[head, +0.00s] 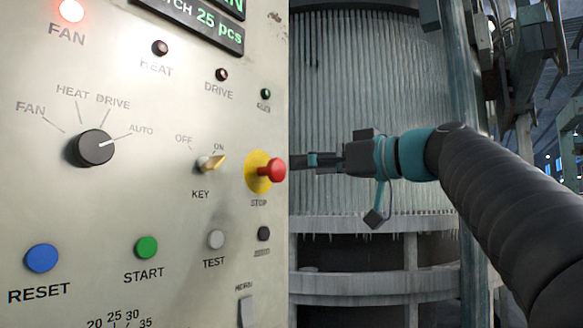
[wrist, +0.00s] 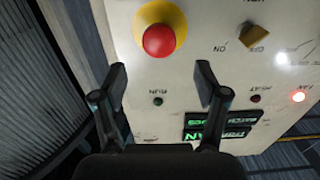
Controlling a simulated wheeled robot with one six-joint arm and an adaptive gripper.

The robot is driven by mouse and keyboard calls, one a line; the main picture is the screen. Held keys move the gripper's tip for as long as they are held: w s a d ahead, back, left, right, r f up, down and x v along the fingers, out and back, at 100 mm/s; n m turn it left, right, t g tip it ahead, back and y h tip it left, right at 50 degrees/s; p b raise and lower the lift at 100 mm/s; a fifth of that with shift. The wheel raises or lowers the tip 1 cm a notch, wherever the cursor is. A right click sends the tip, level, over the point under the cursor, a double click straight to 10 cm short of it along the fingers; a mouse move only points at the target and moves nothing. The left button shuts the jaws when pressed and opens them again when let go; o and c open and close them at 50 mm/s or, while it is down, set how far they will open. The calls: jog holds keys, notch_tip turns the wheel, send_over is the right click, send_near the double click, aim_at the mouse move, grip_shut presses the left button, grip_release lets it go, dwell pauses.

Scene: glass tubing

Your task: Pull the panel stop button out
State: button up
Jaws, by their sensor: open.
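The panel stop button is a red mushroom knob (head: 277,170) on a yellow round base (head: 257,172), above the label STOP, near the panel's right edge. In the wrist view the red knob (wrist: 159,40) is at the top, just beyond the fingertips and between their lines. My gripper (head: 303,161) is to the right of the button in the head view, pointing at the panel. In the wrist view my gripper (wrist: 160,72) has its two fingers wide apart with nothing between them. I cannot tell from the head view how far the fingertips are from the knob.
The panel (head: 120,200) also carries a yellow key switch (head: 210,163) left of the button, a black selector knob (head: 95,147), a green START button (head: 147,247) and a grey TEST button (head: 215,239). The FAN lamp (head: 71,10) glows red.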

jog(key=shift+v, duration=2.15)
jog(key=w+d+f+m+h, duration=0.2)
jog(key=w+f+m, duration=0.15)
jog(key=f, duration=0.25)
jog(key=w+d+f+m+h, duration=0.2)
jog(key=d+f+m+h, duration=0.1)
jog(key=f+m, duration=0.15)
notch_tip(320, 180, down, 16)
jog(key=s+d+m+g+h, duration=0.2)
jog(key=s+m+h, duration=0.1)
jog(key=m+h, duration=0.1)
jog(key=s+f+n+g+h+p, duration=0.1)
jog(key=s+f+g+h, duration=0.2)
jog(key=s+f, duration=1.9)
notch_tip(320, 180, down, 3)
jog(key=shift+s+a+n+h, duration=0.25)
jog(key=shift+a+n+h, duration=0.1)
jog(key=shift+h, duration=0.75)
